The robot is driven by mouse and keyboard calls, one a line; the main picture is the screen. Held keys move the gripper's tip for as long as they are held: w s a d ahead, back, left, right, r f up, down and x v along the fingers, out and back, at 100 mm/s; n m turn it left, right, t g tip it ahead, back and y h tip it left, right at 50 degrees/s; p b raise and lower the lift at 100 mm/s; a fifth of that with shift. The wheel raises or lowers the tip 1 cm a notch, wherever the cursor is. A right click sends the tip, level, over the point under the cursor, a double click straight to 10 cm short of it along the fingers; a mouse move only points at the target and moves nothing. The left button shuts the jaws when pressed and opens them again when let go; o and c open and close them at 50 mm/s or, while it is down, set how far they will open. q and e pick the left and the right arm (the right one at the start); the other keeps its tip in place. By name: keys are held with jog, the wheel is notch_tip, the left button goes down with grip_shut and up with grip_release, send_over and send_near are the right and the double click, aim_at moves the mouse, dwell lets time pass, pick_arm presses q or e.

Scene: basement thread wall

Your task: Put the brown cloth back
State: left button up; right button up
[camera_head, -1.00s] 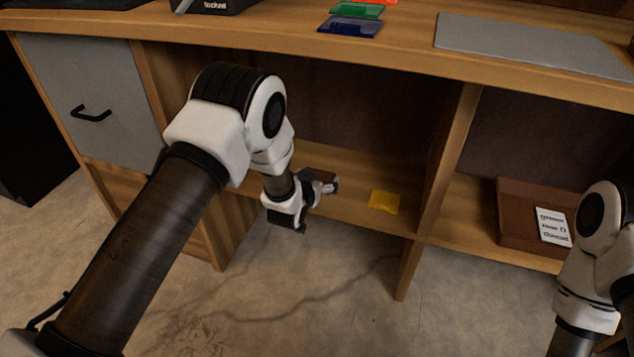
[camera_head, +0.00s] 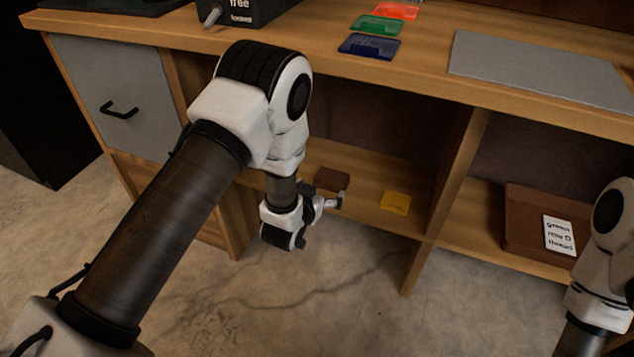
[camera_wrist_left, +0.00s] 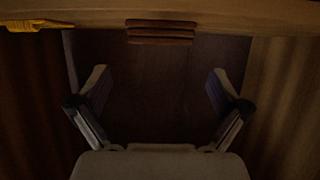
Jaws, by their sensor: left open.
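The brown cloth (camera_head: 332,179) lies folded on the lower shelf of the middle bay. In the left wrist view it shows as a stack of reddish-brown layers (camera_wrist_left: 162,32) at the top, beyond the fingertips. My left gripper (camera_head: 338,202) is at the front of that shelf, just in front of and below the cloth, apart from it. In the wrist view the left gripper (camera_wrist_left: 158,73) has its fingers spread with nothing between them. My right arm is at the right edge; its gripper is out of view.
A yellow cloth (camera_head: 395,202) lies right of the brown one, on the same shelf. An upright divider (camera_head: 443,190) separates this bay from the one with a brown labelled tray (camera_head: 520,225). The desktop (camera_head: 300,45) overhangs the shelf. The concrete floor in front is clear.

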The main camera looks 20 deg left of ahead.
pick_arm(q)
jog(key=s+a+f+g, duration=0.1)
jog(key=s+f+g, duration=0.3)
jog(key=s, duration=0.8)
jog(key=s+a+f+g, duration=0.1)
jog(key=s+f+g, duration=0.4)
jog(key=s, duration=0.7)
jog(key=s+a+f+g, duration=0.2)
jog(key=s+f+g, duration=0.2)
jog(key=s, duration=0.9)
jog(key=shift+f+n+g, duration=0.4)
jog(key=shift+f, duration=0.1)
